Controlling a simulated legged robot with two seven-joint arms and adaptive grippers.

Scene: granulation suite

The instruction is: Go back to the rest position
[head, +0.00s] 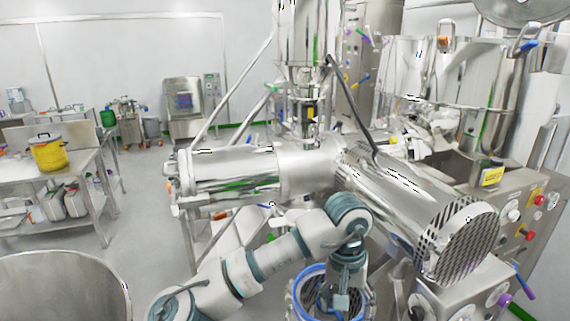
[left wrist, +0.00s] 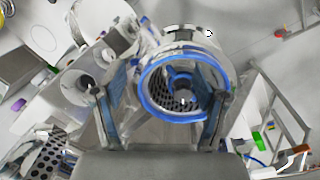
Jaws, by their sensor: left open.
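My left arm comes in from the bottom left of the head view. It bends at a teal-grey elbow and its wrist (head: 347,272) points down in front of the steel machine. Beyond the fingers is a blue-rimmed round opening (left wrist: 146,92) with a perforated plate inside. I cannot tell how far it is from the fingertips. My right gripper is in neither view.
A large steel machine with a horizontal cylinder (head: 235,170) and a perforated drum end (head: 466,243) fills the middle and right. A control panel (head: 530,212) is at right. A steel table (head: 75,175) with a yellow pot (head: 47,155) stands left. Open floor lies between.

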